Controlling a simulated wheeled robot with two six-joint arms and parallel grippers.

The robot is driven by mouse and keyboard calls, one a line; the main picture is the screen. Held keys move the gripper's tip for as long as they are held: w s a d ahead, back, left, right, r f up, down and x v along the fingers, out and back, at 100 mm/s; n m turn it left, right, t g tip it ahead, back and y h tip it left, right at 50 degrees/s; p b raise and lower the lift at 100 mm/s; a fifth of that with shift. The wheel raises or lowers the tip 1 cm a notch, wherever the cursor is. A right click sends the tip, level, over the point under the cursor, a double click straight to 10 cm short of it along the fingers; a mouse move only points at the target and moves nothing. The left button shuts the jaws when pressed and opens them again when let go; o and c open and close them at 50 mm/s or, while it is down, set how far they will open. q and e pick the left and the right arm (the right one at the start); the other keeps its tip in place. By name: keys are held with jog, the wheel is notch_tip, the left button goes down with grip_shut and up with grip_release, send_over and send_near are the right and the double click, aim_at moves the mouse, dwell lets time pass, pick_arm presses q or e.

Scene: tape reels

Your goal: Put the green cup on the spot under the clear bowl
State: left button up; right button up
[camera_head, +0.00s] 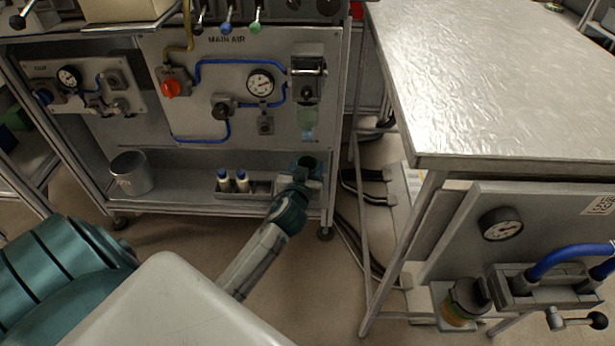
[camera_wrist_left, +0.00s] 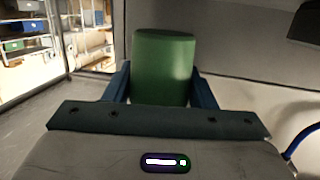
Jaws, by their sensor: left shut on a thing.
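The green cup (camera_head: 307,162) is between the fingers of my left gripper (camera_head: 306,174), which is shut on it. In the left wrist view the green cup (camera_wrist_left: 164,68) stands upright between the two blue fingers (camera_wrist_left: 163,90). The clear bowl (camera_head: 307,123) hangs below the filter unit on the panel, at the right side of the cabinet. In the head view the cup is just below the bowl, with a gap between them. The gripper and cup hide the shelf surface there, and I cannot tell whether the cup touches it. My right gripper is not in view.
A grey tray (camera_head: 228,195) with two white bottles (camera_head: 242,180) is left of my left gripper on the lower shelf (camera_head: 180,190). A metal bin (camera_head: 131,173) stands farther left. A cabinet post (camera_head: 337,130) is close on the right, before a metal table (camera_head: 480,90).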

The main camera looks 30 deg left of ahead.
pick_arm(q)
jog(key=shift+f+b, duration=0.85)
jog(key=shift+f, duration=0.95)
jog(key=o, duration=0.9)
jog(key=shift+r, duration=0.1)
jog(key=shift+o, duration=0.2)
